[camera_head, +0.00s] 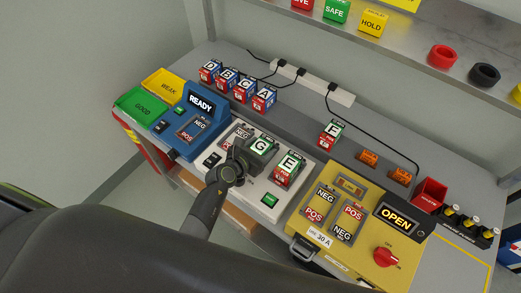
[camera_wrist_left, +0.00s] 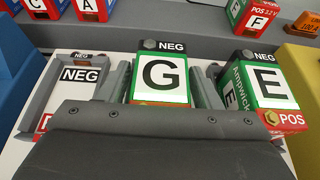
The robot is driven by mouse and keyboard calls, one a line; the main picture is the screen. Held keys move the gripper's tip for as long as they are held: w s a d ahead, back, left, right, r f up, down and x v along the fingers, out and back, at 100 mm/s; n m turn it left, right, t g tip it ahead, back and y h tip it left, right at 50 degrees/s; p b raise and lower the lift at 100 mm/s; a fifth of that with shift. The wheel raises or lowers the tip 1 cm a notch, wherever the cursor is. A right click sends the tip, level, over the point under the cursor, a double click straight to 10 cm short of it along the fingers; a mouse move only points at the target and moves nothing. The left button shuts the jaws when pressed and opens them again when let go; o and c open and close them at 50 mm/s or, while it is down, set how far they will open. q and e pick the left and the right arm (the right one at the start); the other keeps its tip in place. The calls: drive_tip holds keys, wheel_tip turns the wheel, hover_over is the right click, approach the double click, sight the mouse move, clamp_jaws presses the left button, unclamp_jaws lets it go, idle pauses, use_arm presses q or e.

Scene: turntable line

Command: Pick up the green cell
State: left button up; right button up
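A green cell marked G (camera_head: 262,147) sits in the white unit (camera_head: 235,186); its label and NEG end show in the left wrist view (camera_wrist_left: 160,78). My left gripper (camera_head: 249,156) is at this cell, with one finger on each side of it, very close. I cannot tell whether the fingers touch it. A second green cell marked E (camera_head: 290,168) stands just right of it, also in the left wrist view (camera_wrist_left: 265,85). A third green cell marked F (camera_head: 331,133) stands behind on the bench. My right gripper is not in view.
Blue cells (camera_head: 237,86) stand in a row at the back left. The blue unit (camera_head: 205,103) reads READY, and the yellow unit (camera_head: 374,205) at right reads OPEN. Green and yellow trays (camera_head: 141,107) are at the far left. An empty NEG slot (camera_wrist_left: 80,78) is left of G.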

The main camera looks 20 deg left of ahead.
use_arm(q)
drive_tip(key=c, duration=1.1)
